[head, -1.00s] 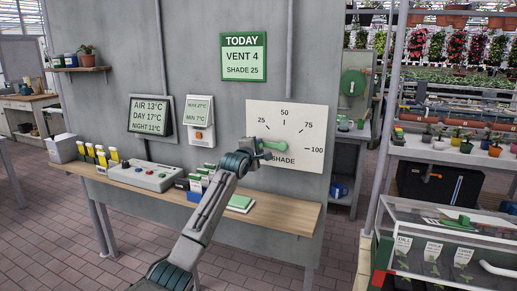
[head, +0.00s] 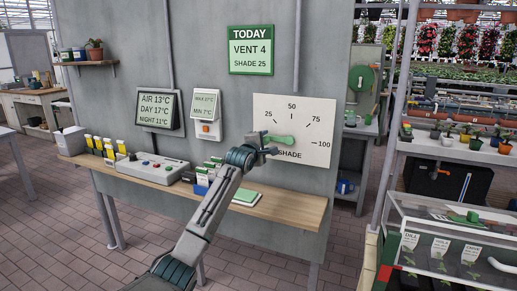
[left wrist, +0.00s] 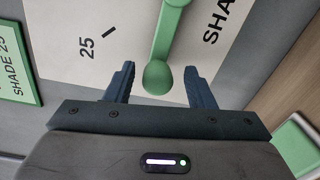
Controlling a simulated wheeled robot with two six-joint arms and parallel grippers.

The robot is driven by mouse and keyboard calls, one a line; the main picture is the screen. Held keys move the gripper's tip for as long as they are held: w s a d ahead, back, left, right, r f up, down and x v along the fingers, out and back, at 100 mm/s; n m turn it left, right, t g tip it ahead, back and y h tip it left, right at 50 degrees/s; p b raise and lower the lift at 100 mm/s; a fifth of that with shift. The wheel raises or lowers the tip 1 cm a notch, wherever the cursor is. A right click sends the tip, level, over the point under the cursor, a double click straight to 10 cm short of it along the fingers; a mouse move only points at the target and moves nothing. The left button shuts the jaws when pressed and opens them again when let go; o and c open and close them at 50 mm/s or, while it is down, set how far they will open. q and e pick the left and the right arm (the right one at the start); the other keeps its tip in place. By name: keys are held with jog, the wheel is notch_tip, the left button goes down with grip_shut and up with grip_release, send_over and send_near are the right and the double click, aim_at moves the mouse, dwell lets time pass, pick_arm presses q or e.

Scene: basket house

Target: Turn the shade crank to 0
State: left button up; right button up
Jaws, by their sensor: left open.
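The shade crank (head: 281,139) is a green bar on a white dial panel (head: 320,108) marked 25, 50, 75 and 100. Its handle end points left in the head view. The 0 mark does not show; my arm covers that part of the panel. My left gripper (head: 264,143) is at the handle end. In the left wrist view the two dark fingers are open, with the crank's rounded green knob (left wrist: 158,77) between their tips and a gap on each side. My right gripper is not in view.
A green TODAY sign (head: 251,50) reads VENT 4, SHADE 25. Below the panel, a wooden shelf (head: 295,210) holds a grey control box (head: 152,168), bottles and a green pad (head: 246,197). Display screens hang left of the panel. A metal post stands right of the wall.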

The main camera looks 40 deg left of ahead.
pick_arm(q)
jog(key=b+v, duration=0.3)
jog(key=v, duration=0.7)
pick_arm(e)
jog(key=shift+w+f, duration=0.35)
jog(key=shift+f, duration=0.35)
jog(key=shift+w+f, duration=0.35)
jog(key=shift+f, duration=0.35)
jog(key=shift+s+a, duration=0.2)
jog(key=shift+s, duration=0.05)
